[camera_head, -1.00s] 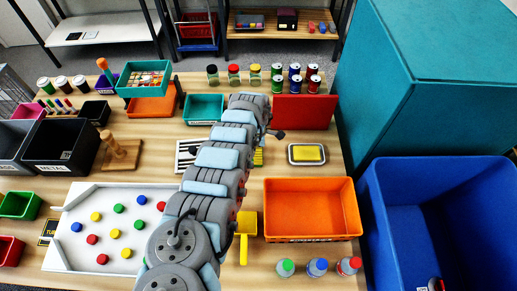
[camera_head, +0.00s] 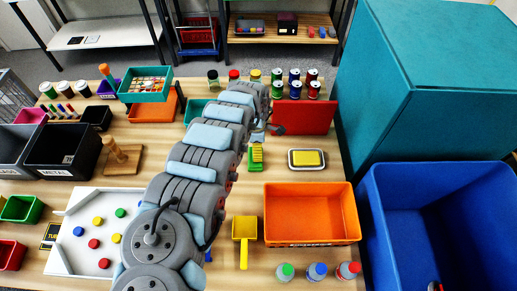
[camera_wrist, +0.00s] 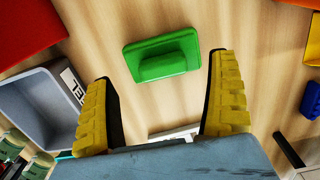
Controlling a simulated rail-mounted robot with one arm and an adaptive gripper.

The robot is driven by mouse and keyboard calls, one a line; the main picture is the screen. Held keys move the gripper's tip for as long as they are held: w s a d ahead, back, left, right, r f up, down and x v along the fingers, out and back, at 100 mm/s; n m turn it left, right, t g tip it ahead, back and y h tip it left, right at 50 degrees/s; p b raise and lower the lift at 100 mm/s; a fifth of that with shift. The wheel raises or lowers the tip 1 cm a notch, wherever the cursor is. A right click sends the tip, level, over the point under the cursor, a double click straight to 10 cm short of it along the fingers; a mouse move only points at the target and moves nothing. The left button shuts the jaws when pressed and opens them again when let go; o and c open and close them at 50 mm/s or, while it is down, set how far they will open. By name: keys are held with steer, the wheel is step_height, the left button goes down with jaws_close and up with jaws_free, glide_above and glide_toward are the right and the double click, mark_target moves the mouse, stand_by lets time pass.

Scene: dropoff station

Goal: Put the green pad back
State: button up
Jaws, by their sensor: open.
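The green pad (camera_head: 256,166) lies on the wooden table, in the middle of the head view, left of the metal tray with a yellow block. In the wrist view the green pad (camera_wrist: 162,57) is a flat plate with a raised grip bar on top. My gripper (camera_wrist: 161,72) has yellow ribbed fingers, spread wide with nothing between them. In the wrist view the pad appears between and just beyond the fingertips. In the head view my gripper (camera_head: 257,150) is just behind the pad, partly covered by my arm. I cannot tell its exact height above the table.
The metal tray (camera_head: 307,167) is right of the pad. A red panel (camera_head: 304,118) and several cans stand behind. An orange bin (camera_head: 311,239) and a yellow scoop (camera_head: 244,229) are in front. A grey labelled bin (camera_wrist: 35,95) is near my gripper in the wrist view.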

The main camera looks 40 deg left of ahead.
step_height(320, 180, up, 7)
steer(key=shift+f, duration=0.2)
stand_by(0.5)
steer(key=shift+s, duration=0.1)
stand_by(0.4)
